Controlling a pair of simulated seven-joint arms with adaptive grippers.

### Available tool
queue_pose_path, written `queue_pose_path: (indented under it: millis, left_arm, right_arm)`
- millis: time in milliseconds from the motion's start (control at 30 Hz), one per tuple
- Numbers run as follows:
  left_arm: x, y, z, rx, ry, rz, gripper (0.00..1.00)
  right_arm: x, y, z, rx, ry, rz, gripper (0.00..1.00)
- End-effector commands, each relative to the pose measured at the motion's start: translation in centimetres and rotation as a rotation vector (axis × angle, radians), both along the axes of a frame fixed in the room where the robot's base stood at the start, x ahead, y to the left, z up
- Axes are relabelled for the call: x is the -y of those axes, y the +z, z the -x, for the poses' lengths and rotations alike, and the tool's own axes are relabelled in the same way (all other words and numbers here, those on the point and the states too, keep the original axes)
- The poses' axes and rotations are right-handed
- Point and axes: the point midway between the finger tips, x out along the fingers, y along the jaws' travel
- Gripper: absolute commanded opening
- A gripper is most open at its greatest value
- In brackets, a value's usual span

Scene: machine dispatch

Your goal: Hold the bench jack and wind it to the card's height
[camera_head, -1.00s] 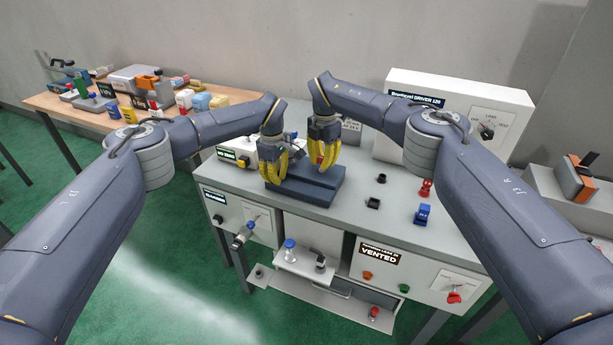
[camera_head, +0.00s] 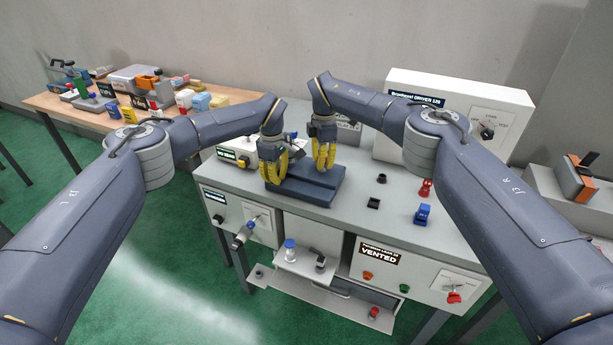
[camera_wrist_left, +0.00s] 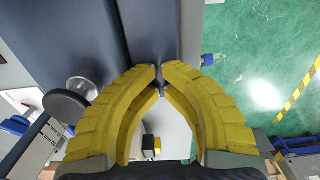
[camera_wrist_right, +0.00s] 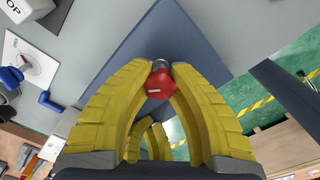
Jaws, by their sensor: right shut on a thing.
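The bench jack (camera_head: 317,190), a low dark blue-grey block with a stepped top, sits on the grey bench top. My right gripper (camera_wrist_right: 160,75) is shut on a red faceted knob (camera_wrist_right: 159,86) with a metal collar, above the block. In the head view the right gripper (camera_head: 323,166) points down and hides the knob. My left gripper (camera_head: 275,180) points down at the block's left part; it also shows in the left wrist view (camera_wrist_left: 160,72), fingertips nearly together over dark blue surfaces. Whether it grips the block there is hidden. I cannot make out the card.
A white driver box (camera_head: 455,125) stands at the back right. A red part (camera_head: 425,188) and a blue part (camera_head: 422,214) stand on the bench's right side. A tray (camera_head: 305,263) juts out below the front. A wooden table (camera_head: 60,103) with many parts stands at left.

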Motion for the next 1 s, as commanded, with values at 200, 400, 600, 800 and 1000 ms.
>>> queue_pose_path:
  millis: [200, 400, 600, 800, 1000]
  left_arm:
    - [0.14, -0.69, 0.39, -0.01, -0.004, -0.002, 0.0]
    - [0.17, -0.68, 0.39, -0.009, -0.004, -0.001, 0.0]
    - [0.19, -0.68, 0.4, -0.01, -0.005, -0.001, 0.0]
    - [0.21, -0.68, 0.41, -0.01, -0.005, -0.001, 0.0]
    - [0.23, -0.68, 0.42, -0.011, -0.005, 0.0, 0.0]
  right_arm:
    - [-0.77, 0.13, 0.23, -0.003, -0.059, -0.009, 0.0]
    - [-0.82, 0.12, 0.25, -0.003, -0.058, -0.009, 0.0]
    - [-0.88, 0.12, 0.27, -0.004, -0.135, -0.009, 0.0]
    - [-0.92, 0.11, 0.26, -0.005, -0.343, -0.01, 0.0]
    - [-0.93, 0.1, 0.25, -0.006, -0.472, -0.01, 0.0]
